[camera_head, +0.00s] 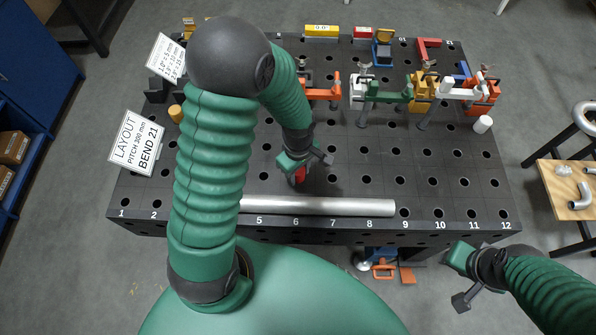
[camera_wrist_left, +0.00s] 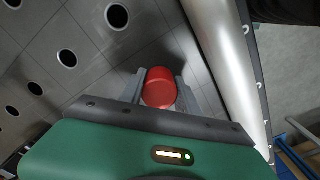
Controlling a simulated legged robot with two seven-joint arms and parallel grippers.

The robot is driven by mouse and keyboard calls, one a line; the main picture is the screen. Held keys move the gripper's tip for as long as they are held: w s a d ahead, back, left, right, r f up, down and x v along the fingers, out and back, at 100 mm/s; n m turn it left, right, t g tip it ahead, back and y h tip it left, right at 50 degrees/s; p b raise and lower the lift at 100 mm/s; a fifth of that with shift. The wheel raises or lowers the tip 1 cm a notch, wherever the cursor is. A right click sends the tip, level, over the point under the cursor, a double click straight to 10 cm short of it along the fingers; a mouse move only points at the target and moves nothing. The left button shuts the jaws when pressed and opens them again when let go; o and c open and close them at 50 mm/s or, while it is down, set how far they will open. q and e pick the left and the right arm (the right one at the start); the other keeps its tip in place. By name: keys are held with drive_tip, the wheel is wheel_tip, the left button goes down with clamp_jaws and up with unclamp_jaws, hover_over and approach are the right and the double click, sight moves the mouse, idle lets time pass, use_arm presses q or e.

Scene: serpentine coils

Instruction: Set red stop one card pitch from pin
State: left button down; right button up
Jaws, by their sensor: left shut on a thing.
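The red stop (camera_wrist_left: 158,88) is a short red cylinder held between the two fingers of my left gripper (camera_wrist_left: 160,98) in the left wrist view. In the head view the left gripper (camera_head: 306,164) is over the dark perforated table, and a bit of the red stop (camera_head: 299,175) shows under it. A silver tube (camera_head: 318,207) lies along the front of the table, just nearer than the stop. A white card (camera_head: 137,142) at the left reads "LAYOUT PITCH 300 mm BEND 21". I cannot tell which item is the pin. My right gripper (camera_head: 463,281) is open and empty beyond the table's front edge.
The table (camera_head: 400,180) has rows of holes, numbered along its front edge. Orange, green, yellow and white clamps (camera_head: 388,92) stand along the back right. Another white card (camera_head: 167,58) stands at the back left. A wooden stool (camera_head: 570,185) with bent pipes is at the right.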

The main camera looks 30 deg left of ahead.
use_arm(q)
drive_tip(key=shift+f, duration=0.1)
drive_tip(key=c, duration=0.8)
unclamp_jaws()
drive_tip(key=shift+d, duration=0.1)
wheel_tip(320, 180, up, 17)
drive_tip(key=p, duration=0.1)
drive_tip(key=s+d+f+m+t, duration=0.2)
drive_tip(key=s+d+f+m, duration=0.2)
drive_tip(key=m, duration=1.1)
drive_tip(key=shift+d+f+t, duration=0.15)
drive_tip(key=shift+f+t, duration=0.15)
drive_tip(key=shift+f, duration=0.3)
